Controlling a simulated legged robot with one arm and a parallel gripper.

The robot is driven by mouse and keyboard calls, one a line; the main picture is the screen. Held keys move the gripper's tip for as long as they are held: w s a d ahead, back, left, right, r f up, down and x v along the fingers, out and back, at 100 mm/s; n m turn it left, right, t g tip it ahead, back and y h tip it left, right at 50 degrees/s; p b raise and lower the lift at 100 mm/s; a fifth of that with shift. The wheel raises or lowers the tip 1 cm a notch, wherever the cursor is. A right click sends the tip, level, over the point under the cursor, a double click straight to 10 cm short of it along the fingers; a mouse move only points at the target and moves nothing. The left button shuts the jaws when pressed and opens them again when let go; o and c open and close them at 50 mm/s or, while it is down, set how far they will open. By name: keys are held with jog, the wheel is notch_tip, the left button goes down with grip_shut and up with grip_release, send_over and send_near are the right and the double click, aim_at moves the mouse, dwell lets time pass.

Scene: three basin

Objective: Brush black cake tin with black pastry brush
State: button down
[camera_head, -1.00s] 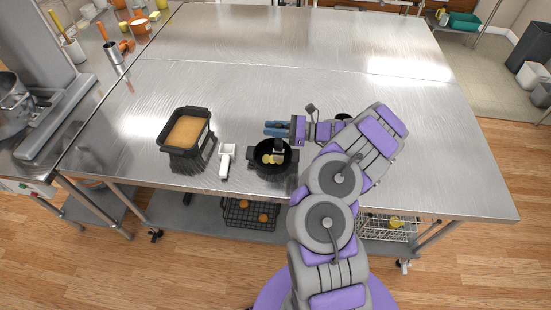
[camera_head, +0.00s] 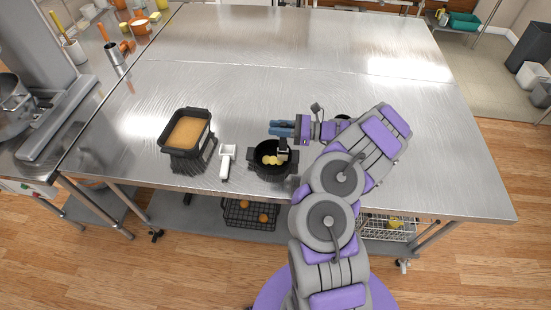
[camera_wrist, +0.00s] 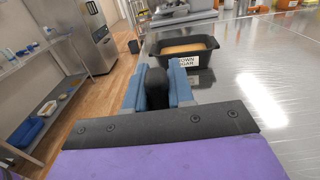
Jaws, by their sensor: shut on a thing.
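My gripper (camera_head: 282,128) reaches in from the right, just behind a round black pan (camera_head: 253,158) with yellow pieces in it. Its blue fingers are shut on the dark handle of the black pastry brush (camera_wrist: 155,88). In the head view the brush's lower end (camera_head: 284,150) hangs over or in the right part of the pan; I cannot tell if it touches. A dark object (camera_head: 343,117) shows partly behind my arm; I cannot tell if it is the black cake tin. The wrist view does not show the brush's lower end.
A black rectangular basin (camera_head: 183,154) labelled brown sugar stands on the left of the steel table; it also shows in the wrist view (camera_wrist: 212,62). The table's back and right are clear.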

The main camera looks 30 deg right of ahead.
jog(key=shift+r, duration=0.4)
notch_tip(320, 180, up, 4)
jog(key=shift+p, duration=1.25)
jog(key=shift+w+b, duration=0.1)
jog(key=shift+b, duration=0.25)
jog(key=shift+g, duration=0.3)
jog(key=b+x, duration=0.2)
jog(key=b, duration=0.2)
jog(key=r+b+x, duration=0.1)
jog(key=b+x, duration=0.1)
jog(key=b, duration=0.3)
jog(key=shift+w+a, duration=0.2)
jog(key=shift+a, duration=0.1)
jog(key=shift+r+p, duration=0.15)
jog(key=shift+p, duration=0.3)
